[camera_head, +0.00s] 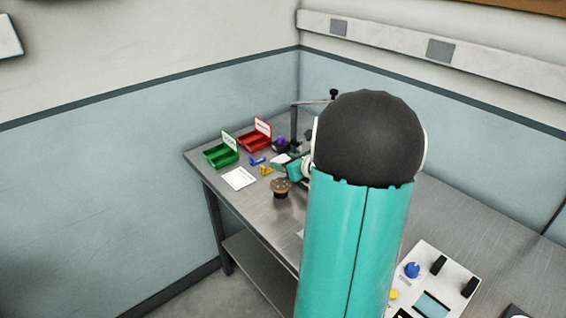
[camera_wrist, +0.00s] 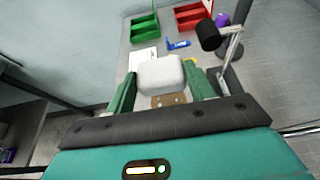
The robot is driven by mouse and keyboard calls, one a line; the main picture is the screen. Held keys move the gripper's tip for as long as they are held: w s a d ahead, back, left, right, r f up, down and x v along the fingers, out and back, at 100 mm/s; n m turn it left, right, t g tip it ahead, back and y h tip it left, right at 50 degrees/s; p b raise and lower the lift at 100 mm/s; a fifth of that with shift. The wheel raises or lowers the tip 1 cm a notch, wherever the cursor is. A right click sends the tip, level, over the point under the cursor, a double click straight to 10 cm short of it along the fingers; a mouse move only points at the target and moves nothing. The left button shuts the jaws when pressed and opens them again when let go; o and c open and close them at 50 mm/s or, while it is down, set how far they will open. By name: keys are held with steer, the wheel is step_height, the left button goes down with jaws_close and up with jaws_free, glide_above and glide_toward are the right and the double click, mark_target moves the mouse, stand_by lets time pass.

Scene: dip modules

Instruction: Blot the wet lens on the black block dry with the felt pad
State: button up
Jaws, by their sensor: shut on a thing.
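My gripper (camera_wrist: 160,85) is shut on a white, rounded block that looks like the felt pad (camera_wrist: 160,74), held between its two green fingers. In the head view my gripper (camera_head: 285,167) is small, above the far part of the bench, with the white pad (camera_head: 280,159) at its tip. A purple thing (camera_head: 281,141) sits on or by a dark block (camera_head: 279,148) just beyond the pad; the purple thing also shows at the top right of the wrist view (camera_wrist: 222,19). I cannot make out the lens or any wetness.
Green (camera_head: 221,153) and red (camera_head: 255,139) trays stand at the back. A white card (camera_head: 239,178), a blue piece (camera_head: 257,160) and a yellow piece (camera_head: 266,170) lie nearby. A brown-topped stand (camera_head: 281,187) is in front.

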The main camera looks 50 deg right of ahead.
mark_target(285, 188)
steer(key=shift+a, duration=0.2)
steer(key=shift+f, duration=0.2)
steer(key=shift+s+a+f, duration=0.1)
steer(key=shift+f, duration=2.5)
steer(key=shift+f, duration=0.6)
stand_by(0.5)
steer(key=shift+r, duration=0.1)
steer(key=shift+r, duration=3.9)
